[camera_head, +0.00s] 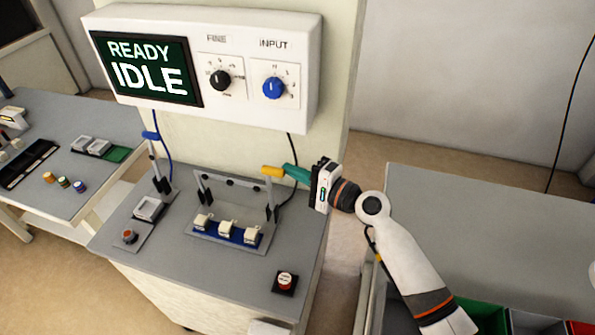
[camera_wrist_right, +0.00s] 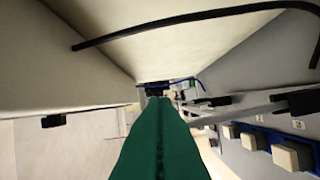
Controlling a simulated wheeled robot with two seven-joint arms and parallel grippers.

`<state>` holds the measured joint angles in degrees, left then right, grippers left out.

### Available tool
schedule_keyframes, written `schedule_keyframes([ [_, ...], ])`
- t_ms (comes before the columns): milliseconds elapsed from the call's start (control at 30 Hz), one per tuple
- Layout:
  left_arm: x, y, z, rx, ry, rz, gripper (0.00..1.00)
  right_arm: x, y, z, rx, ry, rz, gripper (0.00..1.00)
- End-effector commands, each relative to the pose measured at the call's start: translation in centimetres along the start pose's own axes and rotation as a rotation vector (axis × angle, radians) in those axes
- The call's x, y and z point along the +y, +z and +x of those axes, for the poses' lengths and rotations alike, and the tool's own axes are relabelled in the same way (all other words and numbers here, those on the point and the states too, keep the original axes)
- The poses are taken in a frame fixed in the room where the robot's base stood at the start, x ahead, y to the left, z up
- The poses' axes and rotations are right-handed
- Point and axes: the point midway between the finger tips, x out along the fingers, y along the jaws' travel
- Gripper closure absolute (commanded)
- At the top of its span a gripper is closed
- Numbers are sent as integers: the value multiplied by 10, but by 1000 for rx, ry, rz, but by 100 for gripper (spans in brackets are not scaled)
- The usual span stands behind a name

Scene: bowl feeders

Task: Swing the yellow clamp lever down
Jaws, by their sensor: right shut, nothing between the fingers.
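The yellow clamp lever (camera_head: 273,171) stands raised, its yellow handle on top of a grey upright at the right end of the clamp fixture (camera_head: 215,243). My right gripper (camera_head: 287,170) is at the handle's right side, with its green fingers shut and empty. The fingertips are at or very near the handle; I cannot tell whether they touch. In the right wrist view the green fingers (camera_wrist_right: 158,105) lie together, and I cannot make out the yellow handle there. Three white blocks (camera_head: 226,229) sit on the fixture's blue strip. My left gripper is out of view.
A control box (camera_head: 205,110) with an "IDLE" screen and two knobs hangs above. A blue-handled lever (camera_head: 151,136) stands at the left. A red button (camera_head: 285,282) sits at the front right. A grey table (camera_head: 480,235) with bins is at the right.

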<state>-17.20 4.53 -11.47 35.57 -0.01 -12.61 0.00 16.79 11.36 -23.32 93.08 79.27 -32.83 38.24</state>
Motion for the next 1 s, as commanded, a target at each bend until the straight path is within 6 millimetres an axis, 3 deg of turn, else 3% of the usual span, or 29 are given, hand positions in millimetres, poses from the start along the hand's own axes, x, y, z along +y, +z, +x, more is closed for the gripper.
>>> schedule_keyframes([
  [33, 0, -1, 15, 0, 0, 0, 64, -9, -6, -2, 2, 16, -42, 100],
  [300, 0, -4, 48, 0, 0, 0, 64, -16, -40, -14, 2, 99, -284, 100],
  [700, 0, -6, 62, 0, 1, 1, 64, -40, -83, -29, 1, 104, -300, 100],
  [1000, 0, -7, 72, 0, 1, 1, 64, -63, -101, -36, 1, 104, -299, 100],
])
